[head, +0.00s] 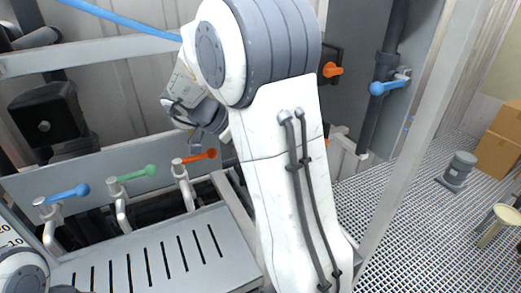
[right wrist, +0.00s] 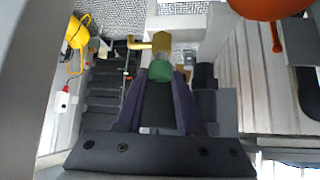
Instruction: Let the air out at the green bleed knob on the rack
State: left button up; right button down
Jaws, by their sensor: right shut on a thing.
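In the right wrist view the green bleed knob (right wrist: 160,71) sits between the fingertips of my right gripper (right wrist: 159,76), which is shut on it. A brass-yellow fitting (right wrist: 161,42) with a side stub to the left is just beyond the knob. In the head view my right gripper (head: 208,132) is partly behind my own white arm, and the bleed knob is hidden there. My left gripper is not in view; only a rounded part of an arm shows at the lower left.
In the head view, levers in blue (head: 67,195), green (head: 133,174) and orange (head: 195,158) stand on pipes by a slotted grey panel (head: 150,255). Another orange handle (head: 332,70) and a blue one (head: 390,87) are right of my arm. Grating floor with cardboard boxes (head: 498,140) lies at right.

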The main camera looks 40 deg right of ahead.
jog(key=c, duration=0.5)
grip_release()
